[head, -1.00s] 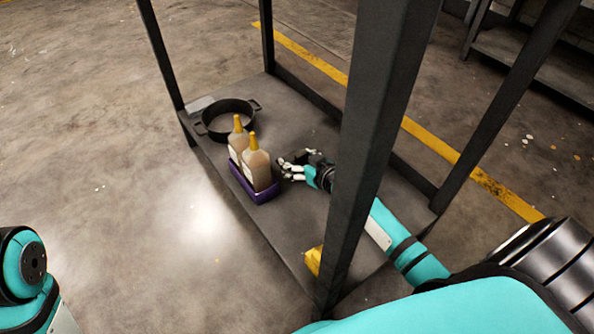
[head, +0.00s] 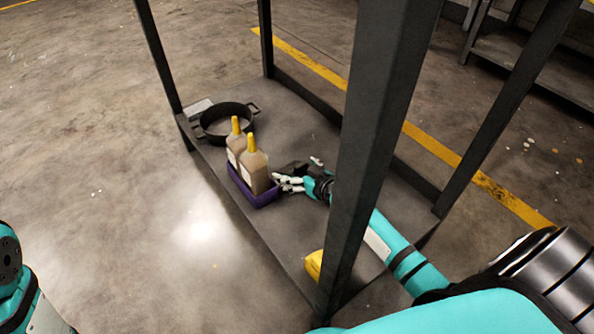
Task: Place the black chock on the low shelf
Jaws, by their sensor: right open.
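The low shelf (head: 290,237) is a dark grey board between black posts. The black chock (head: 291,168) is a small dark shape low over the shelf, just right of the purple bin; it looks to be resting on the board, though its underside is hard to see. My right gripper (head: 298,173) is open around or right beside the chock, with one pale finger on its near side and another on its far side. Whether the fingers still touch it cannot be told. My left arm shows only at the lower left edge; its gripper is out of view.
A purple bin (head: 252,194) with two yellow-capped bottles (head: 254,171) stands left of my right gripper. A black pan (head: 226,133) sits farther back. A yellow object (head: 315,264) lies near the front post (head: 368,150), which partly hides my right arm. Bare shelf lies in front.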

